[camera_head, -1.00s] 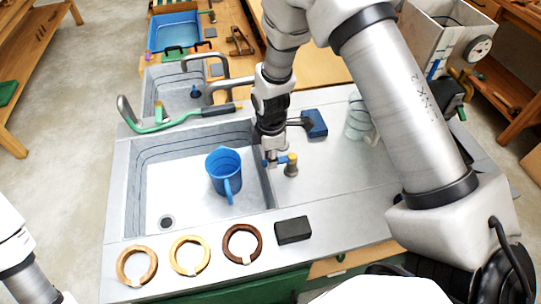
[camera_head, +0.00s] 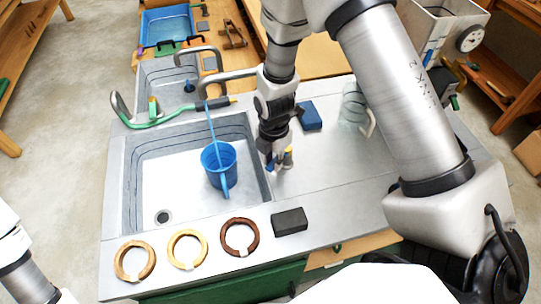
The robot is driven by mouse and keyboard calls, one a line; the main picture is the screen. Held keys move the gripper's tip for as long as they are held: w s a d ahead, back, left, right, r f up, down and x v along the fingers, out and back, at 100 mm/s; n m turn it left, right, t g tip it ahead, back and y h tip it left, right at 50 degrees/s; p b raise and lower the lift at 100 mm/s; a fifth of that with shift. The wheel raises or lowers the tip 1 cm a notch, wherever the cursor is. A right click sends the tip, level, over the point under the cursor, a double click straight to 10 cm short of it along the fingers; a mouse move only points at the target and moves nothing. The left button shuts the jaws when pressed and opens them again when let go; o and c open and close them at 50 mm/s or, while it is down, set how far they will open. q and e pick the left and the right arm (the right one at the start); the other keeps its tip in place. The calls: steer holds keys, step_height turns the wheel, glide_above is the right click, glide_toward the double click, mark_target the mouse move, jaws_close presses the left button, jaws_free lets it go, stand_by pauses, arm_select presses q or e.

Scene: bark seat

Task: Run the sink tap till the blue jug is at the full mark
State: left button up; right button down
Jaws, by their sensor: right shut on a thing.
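The blue jug (camera_head: 216,160) stands upright in the large sink basin (camera_head: 165,185), its handle toward me. A thin blue stream of water (camera_head: 211,122) falls from the end of the grey sink tap (camera_head: 232,76) into the jug's mouth. The full mark and the water level cannot be made out from here. My right gripper (camera_head: 276,163) reaches down at the basin's right rim. It is shut on the tap lever (camera_head: 272,164), beside a yellow-topped post (camera_head: 288,156), and partly hides both. My left arm shows at the lower left, but its gripper is out of view.
A green hose with a dark nozzle (camera_head: 212,104) lies across the sink's back rim. Three rings (camera_head: 187,250) and a black block (camera_head: 290,221) lie along the front edge. A blue block (camera_head: 310,117) and a clear jug (camera_head: 354,108) stand on the right-hand drainboard.

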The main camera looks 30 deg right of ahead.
steer(key=shift+s+f+n, duration=0.1)
steer(key=shift+s+n, duration=0.15)
steer(key=shift+n, duration=0.15)
steer(key=c, duration=1)
jaws_free()
steer(key=shift+w, duration=0.1)
step_height(320, 180, up, 12)
steer(key=shift+d, duration=0.1)
